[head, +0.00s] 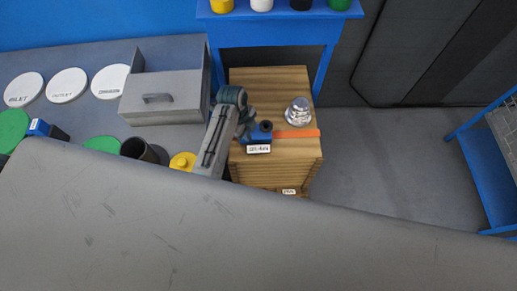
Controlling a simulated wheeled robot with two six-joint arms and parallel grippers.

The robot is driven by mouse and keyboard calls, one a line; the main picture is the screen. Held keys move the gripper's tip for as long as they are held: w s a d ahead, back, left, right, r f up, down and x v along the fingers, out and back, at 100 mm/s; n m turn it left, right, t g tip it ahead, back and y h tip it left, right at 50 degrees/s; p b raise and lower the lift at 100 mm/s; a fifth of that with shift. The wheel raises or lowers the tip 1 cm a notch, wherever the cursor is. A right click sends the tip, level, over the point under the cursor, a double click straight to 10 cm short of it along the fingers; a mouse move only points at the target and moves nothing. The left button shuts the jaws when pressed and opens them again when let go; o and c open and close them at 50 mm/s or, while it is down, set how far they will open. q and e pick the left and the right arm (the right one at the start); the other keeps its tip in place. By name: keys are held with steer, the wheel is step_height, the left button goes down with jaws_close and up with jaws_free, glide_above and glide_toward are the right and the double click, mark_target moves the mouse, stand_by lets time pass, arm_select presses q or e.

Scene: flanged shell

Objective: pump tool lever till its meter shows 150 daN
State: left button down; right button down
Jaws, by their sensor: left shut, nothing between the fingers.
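The blue tool (260,134) sits on top of a wooden crate (270,82), left of its middle. It has a dark round knob on top. A small white meter label (259,149) on its near side is too small to read surely. A flat orange strip (297,133) runs from the tool to the crate's right edge. I cannot clearly make out the lever. My left gripper (246,126) is shut and empty close beside the tool's left side; whether it touches is unclear. My right gripper is out of view.
A silver flanged part (298,112) stands on the crate behind the strip. A grey drawer box (165,95) and white labelled discs (67,86) lie left. A blue shelf (275,30) stands behind, a blue rack (485,170) right. A grey scuffed surface (180,225) fills the foreground.

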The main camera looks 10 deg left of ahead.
arm_select(q)
steer(key=shift+s+f+b, duration=1.4)
steer(key=shift+f, duration=1.9)
steer(key=d+p+v, duration=0.2)
steer(key=p+v, duration=0.2)
steer(key=v, duration=0.6)
steer(key=shift+w+d+r+p, duration=0.2)
steer(key=shift+d+r+p, duration=0.15)
steer(key=shift+r, duration=0.25)
steer(key=shift+s, duration=0.1)
